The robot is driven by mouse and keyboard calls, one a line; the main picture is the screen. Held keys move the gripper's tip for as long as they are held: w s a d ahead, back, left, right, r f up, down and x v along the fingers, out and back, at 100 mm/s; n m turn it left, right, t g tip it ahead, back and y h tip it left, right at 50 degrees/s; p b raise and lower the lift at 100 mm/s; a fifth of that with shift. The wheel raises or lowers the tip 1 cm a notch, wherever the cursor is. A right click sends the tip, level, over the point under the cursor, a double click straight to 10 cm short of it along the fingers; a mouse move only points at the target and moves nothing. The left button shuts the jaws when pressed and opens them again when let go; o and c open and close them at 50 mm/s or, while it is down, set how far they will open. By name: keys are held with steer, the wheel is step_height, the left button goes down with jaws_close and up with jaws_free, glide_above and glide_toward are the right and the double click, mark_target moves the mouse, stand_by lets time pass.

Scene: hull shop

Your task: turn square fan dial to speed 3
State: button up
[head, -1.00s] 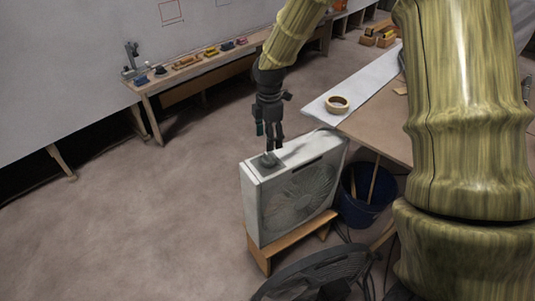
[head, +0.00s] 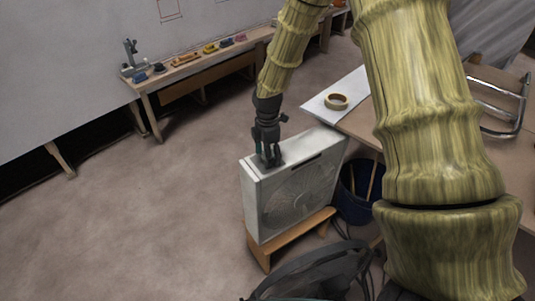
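The white square fan (head: 298,195) stands upright on a low wooden stool (head: 290,240). Its dial is on the top face near the left end, on a grey panel (head: 256,170). My gripper (head: 268,162) points down at that panel from above, with its fingertips at or just over the top face. The dial itself is hidden behind the fingers, so I cannot tell whether they touch it, how wide they are apart, or which speed it is set to.
A round dark fan (head: 315,270) stands in the foreground. A dark blue bucket (head: 355,205) is right of the square fan. A table with a tape roll (head: 336,101) stands behind it. A long bench (head: 190,72) with tools runs along the wall. The floor at left is clear.

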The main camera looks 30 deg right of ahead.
steer(key=shift+c, duration=0.2)
steer(key=c, duration=1)
